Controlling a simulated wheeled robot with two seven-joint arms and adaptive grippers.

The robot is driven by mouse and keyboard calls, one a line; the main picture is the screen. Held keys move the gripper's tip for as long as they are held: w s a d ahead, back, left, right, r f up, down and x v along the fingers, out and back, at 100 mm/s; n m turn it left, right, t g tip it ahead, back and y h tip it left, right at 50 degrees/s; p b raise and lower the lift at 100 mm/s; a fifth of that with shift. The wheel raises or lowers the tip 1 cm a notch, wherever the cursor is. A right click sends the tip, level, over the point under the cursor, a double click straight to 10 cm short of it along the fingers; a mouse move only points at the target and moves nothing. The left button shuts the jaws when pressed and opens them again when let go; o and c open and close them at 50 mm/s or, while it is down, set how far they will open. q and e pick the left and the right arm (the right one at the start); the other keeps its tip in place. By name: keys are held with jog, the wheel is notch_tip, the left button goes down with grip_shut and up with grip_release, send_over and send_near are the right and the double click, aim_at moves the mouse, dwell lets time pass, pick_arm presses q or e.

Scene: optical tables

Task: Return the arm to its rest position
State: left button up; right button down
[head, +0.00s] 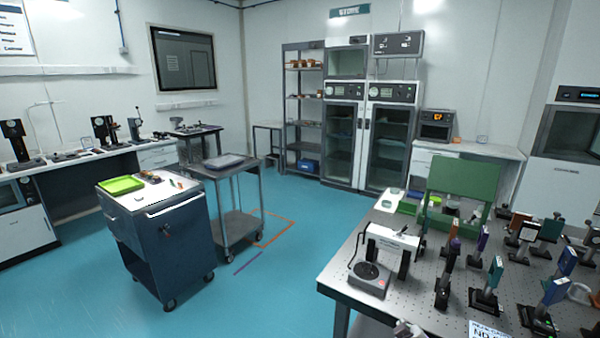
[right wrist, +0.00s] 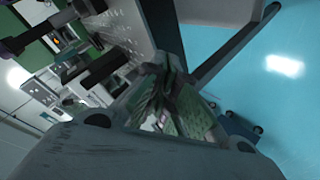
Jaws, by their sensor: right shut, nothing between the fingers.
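My right gripper (right wrist: 170,108) shows in the right wrist view, shut with nothing in it, behind a large grey part of my own arm that fills the lower picture. A small pale grey piece, perhaps part of my right arm, shows at the bottom edge of the head view by the table's front. My left gripper is not in view.
A dark blue cart (head: 170,245) with a green tray (head: 120,185) stands left of centre. A grey trolley (head: 240,228) stands behind it. On the optical table are a green panel (head: 463,186) and several posts. Blue floor (head: 270,300) between cart and table is clear.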

jog(key=s+a+f+m+g+y, duration=0.2)
jog(key=s+a+f+g, duration=0.1)
jog(key=s, duration=0.8)
jog(key=s+a+f+m+g+y, duration=0.2)
jog(key=s+a+g, duration=0.2)
jog(key=s, duration=0.6)
notch_tip(320, 180, down, 33)
jog(key=s+d+g, duration=0.1)
jog(key=s, duration=0.1)
jog(key=s+d+f, duration=0.3)
jog(key=s+f, duration=0.7)
jog(key=s, duration=0.1)
jog(key=s+d+f+n+g, duration=0.1)
jog(key=s+d+f, duration=0.2)
jog(key=s+f, duration=0.7)
jog(key=shift+s+d+h, duration=0.25)
jog(key=shift+s+h, duration=0.15)
jog(key=shift+s, duration=0.05)
jog(key=shift+f, duration=0.1)
